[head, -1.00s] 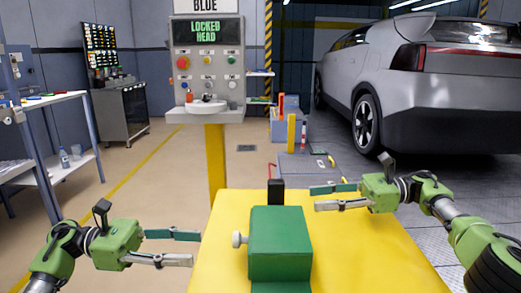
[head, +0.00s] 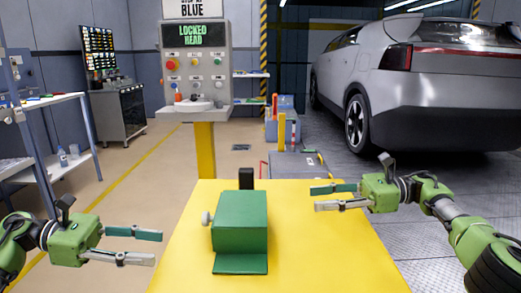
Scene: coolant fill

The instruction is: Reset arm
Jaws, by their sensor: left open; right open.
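My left gripper (head: 139,246) is open and empty at the lower left, left of the yellow surface. My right gripper (head: 337,197) is open and empty above the right part of the yellow surface (head: 330,255). A green box (head: 240,222) with a pale knob (head: 207,218) on its left side stands on that surface between the grippers. Neither gripper touches the box. A control panel (head: 196,65) stands behind on a yellow post. Its screen (head: 197,35) reads "LOCKED HEAD".
A small black block (head: 246,178) stands behind the green box. A silver car (head: 420,85) is at the back right. A work table (head: 45,103) stands at the left, with a dark tool cabinet (head: 119,110) farther back. The floor between the table and the yellow post is clear.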

